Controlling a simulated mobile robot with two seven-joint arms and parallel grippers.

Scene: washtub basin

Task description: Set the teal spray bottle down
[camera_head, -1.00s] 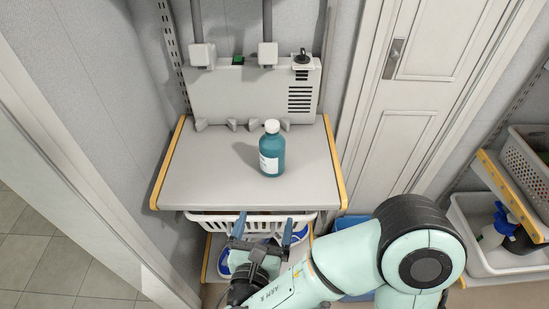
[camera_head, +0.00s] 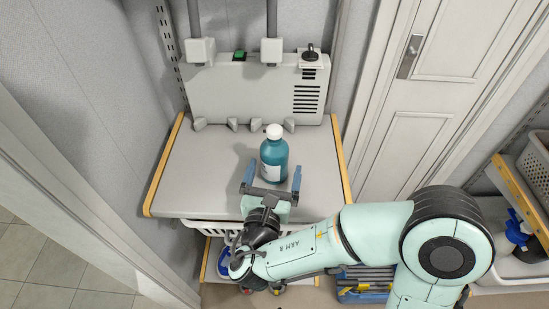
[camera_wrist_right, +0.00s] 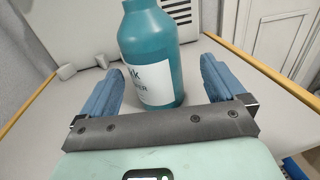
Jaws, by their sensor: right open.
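A teal bottle (camera_head: 274,158) with a white cap and white label stands upright on the grey shelf (camera_head: 200,180). It also shows in the right wrist view (camera_wrist_right: 165,50), with its cap cut off by the top edge. My right gripper (camera_head: 272,175) is open, just in front of the bottle at the shelf's front. Its two blue fingers lie apart on either side of the bottle's lower front in the right wrist view (camera_wrist_right: 160,82). The bottle is not gripped. My left gripper is not in view.
A grey panel (camera_head: 255,95) with a vent and a black knob stands behind the shelf. A white basket (camera_head: 200,226) hangs below the shelf's front. At the right are a door (camera_head: 410,90) and a shelf with bins. The shelf is clear left of the bottle.

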